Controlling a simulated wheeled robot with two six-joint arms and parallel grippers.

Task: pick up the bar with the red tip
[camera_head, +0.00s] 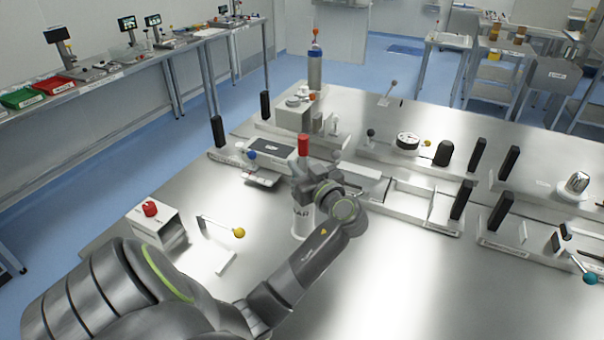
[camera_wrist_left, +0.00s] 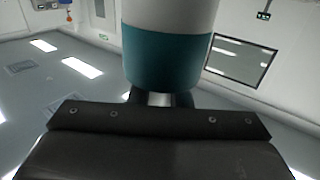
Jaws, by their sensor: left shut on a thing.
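The bar with the red tip (camera_head: 303,145) stands upright near the middle of the head view. Its white lower part with dark letters (camera_head: 300,221) shows below my left gripper (camera_head: 308,186). The gripper is shut on the bar and hides its middle. In the left wrist view, the bar (camera_wrist_left: 168,55) is a thick white and teal cylinder directly in front of the gripper; its red tip is out of that view. I cannot tell whether its lower end touches the table. My right gripper is not in view.
Fixtures with dark uprights and a dial gauge (camera_head: 407,141) line the table behind and to the right. Bare metal table (camera_head: 420,290) lies at the front right.

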